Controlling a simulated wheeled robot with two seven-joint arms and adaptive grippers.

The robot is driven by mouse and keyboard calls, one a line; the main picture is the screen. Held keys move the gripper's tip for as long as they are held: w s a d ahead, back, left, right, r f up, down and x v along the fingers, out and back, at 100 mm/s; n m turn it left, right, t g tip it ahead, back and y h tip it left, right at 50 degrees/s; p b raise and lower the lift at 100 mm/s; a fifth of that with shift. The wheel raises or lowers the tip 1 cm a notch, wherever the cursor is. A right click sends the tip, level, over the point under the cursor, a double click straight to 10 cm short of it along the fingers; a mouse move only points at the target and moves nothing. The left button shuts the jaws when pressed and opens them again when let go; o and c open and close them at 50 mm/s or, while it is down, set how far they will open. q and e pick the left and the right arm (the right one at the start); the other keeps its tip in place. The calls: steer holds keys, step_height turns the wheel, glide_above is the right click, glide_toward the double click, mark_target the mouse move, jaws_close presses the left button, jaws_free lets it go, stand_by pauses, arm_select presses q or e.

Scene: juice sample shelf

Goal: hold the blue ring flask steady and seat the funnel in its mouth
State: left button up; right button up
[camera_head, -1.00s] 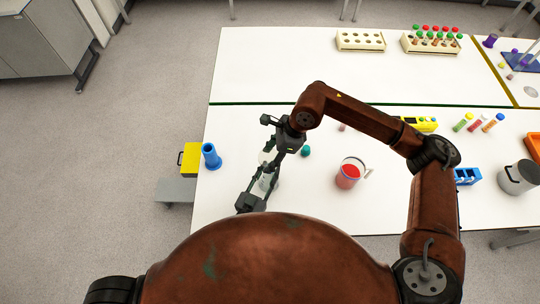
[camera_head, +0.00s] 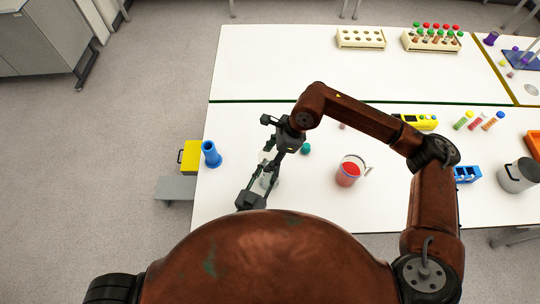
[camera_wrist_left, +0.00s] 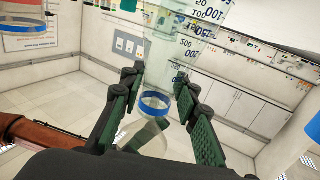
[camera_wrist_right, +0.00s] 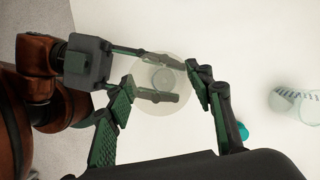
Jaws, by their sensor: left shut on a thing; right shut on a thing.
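The clear blue ring flask (camera_wrist_left: 178,55) shows upside down in the left wrist view, with printed marks and a blue ring (camera_wrist_left: 155,103) at its neck. My left gripper (camera_wrist_left: 158,84) is shut on the flask's neck. In the right wrist view, the clear round funnel (camera_wrist_right: 176,64) is between the fingers of my right gripper (camera_wrist_right: 160,80), which is shut on it. The funnel is at the flask's mouth, above my left gripper (camera_wrist_right: 165,92). How deep its stem sits cannot be told. In the head view my right gripper (camera_head: 278,150) partly hides both.
A jug of red liquid (camera_head: 348,174) and a teal cap (camera_head: 305,149) stand to the right of the flask. A blue cylinder (camera_head: 211,154) stands at the table's left edge. Racks (camera_head: 361,39) stand at the back. The white table between is mostly clear.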

steer(key=shift+f, duration=0.75)
steer(key=o, duration=1.1)
steer(key=shift+c, duration=0.2)
steer(key=v, duration=1.2)
